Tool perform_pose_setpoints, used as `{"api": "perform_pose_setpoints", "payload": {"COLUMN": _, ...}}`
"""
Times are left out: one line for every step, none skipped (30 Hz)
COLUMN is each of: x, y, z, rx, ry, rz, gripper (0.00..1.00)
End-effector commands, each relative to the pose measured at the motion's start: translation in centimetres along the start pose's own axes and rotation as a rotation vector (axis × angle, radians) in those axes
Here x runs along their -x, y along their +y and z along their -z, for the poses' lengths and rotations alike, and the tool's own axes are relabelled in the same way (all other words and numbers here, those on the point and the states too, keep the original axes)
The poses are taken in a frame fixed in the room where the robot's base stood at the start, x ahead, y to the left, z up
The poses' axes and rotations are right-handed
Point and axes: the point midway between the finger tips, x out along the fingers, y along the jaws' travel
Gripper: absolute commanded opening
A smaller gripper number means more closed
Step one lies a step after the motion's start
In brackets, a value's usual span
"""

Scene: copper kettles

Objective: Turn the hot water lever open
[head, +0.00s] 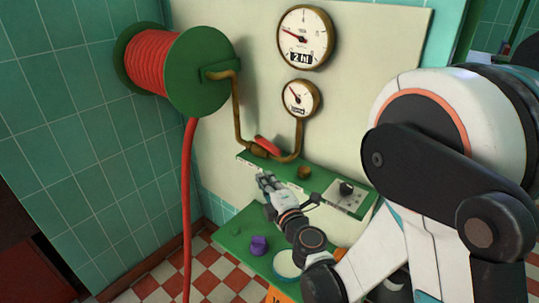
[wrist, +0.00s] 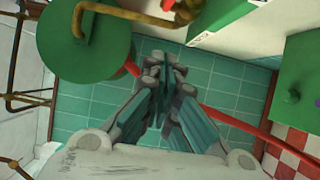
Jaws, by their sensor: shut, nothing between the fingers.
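The red lever (head: 267,146) sits on the brass pipe (head: 238,112) above the green shelf, low on the cream wall panel. In the wrist view a red and white part (wrist: 150,10) shows beside the pipe at the top edge; it looks like the lever, mostly cut off. My gripper (head: 266,181) is just below and in front of the lever, apart from it in the head view. In the wrist view my gripper (wrist: 160,62) has its fingers together with nothing between them.
A green hose reel (head: 198,75) with red hose hangs at the left, its hose running down to the floor. Two gauges (head: 305,37) are on the panel. A box with a black knob (head: 346,188) is right of my gripper. A purple object (head: 259,245) stands on the lower green surface.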

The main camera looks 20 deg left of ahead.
Motion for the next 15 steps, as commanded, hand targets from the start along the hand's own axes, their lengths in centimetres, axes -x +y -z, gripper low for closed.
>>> {"api": "perform_pose_setpoints", "payload": {"x": 0.0, "y": 0.1, "z": 0.1, "rx": -0.010, "ry": -0.001, "rz": 0.000, "gripper": 0.00}}
{"api": "perform_pose_setpoints", "payload": {"x": -0.1, "y": 0.1, "z": 0.1, "rx": -0.014, "ry": -0.001, "rz": 0.000, "gripper": 0.00}}
{"api": "perform_pose_setpoints", "payload": {"x": -0.3, "y": 0.1, "z": 0.1, "rx": -0.016, "ry": -0.001, "rz": 0.000, "gripper": 0.00}}
{"api": "perform_pose_setpoints", "payload": {"x": -0.6, "y": 0.2, "z": 0.1, "rx": -0.016, "ry": -0.001, "rz": 0.000, "gripper": 0.00}}
{"api": "perform_pose_setpoints", "payload": {"x": -0.8, "y": 0.2, "z": 0.1, "rx": -0.015, "ry": -0.001, "rz": 0.000, "gripper": 0.00}}
{"api": "perform_pose_setpoints", "payload": {"x": -1.2, "y": 0.3, "z": 0.1, "rx": -0.014, "ry": -0.001, "rz": 0.000, "gripper": 0.00}}
{"api": "perform_pose_setpoints", "payload": {"x": -1.6, "y": 0.3, "z": 0.1, "rx": -0.014, "ry": -0.001, "rz": 0.000, "gripper": 0.00}}
{"api": "perform_pose_setpoints", "payload": {"x": -1.9, "y": 0.4, "z": 0.1, "rx": -0.014, "ry": -0.001, "rz": 0.000, "gripper": 0.00}}
{"api": "perform_pose_setpoints", "payload": {"x": -2.4, "y": 0.4, "z": 0.1, "rx": -0.013, "ry": 0.000, "rz": 0.000, "gripper": 0.00}}
{"api": "perform_pose_setpoints", "payload": {"x": -2.9, "y": 0.3, "z": 0.1, "rx": -0.013, "ry": 0.000, "rz": 0.000, "gripper": 0.00}}
{"api": "perform_pose_setpoints", "payload": {"x": -3.6, "y": 0.0, "z": 0.1, "rx": -0.013, "ry": 0.000, "rz": 0.000, "gripper": 0.00}}
{"api": "perform_pose_setpoints", "payload": {"x": -4.4, "y": -0.1, "z": 0.1, "rx": -0.013, "ry": 0.000, "rz": 0.000, "gripper": 0.00}}
{"api": "perform_pose_setpoints", "payload": {"x": -5.0, "y": -0.1, "z": 0.1, "rx": -0.013, "ry": 0.001, "rz": 0.000, "gripper": 0.00}}
{"api": "perform_pose_setpoints", "payload": {"x": -5.6, "y": -0.2, "z": 0.2, "rx": -0.013, "ry": 0.001, "rz": 0.000, "gripper": 0.00}}
{"api": "perform_pose_setpoints", "payload": {"x": -6.4, "y": -0.2, "z": 0.1, "rx": -0.012, "ry": 0.001, "rz": 0.000, "gripper": 0.00}}
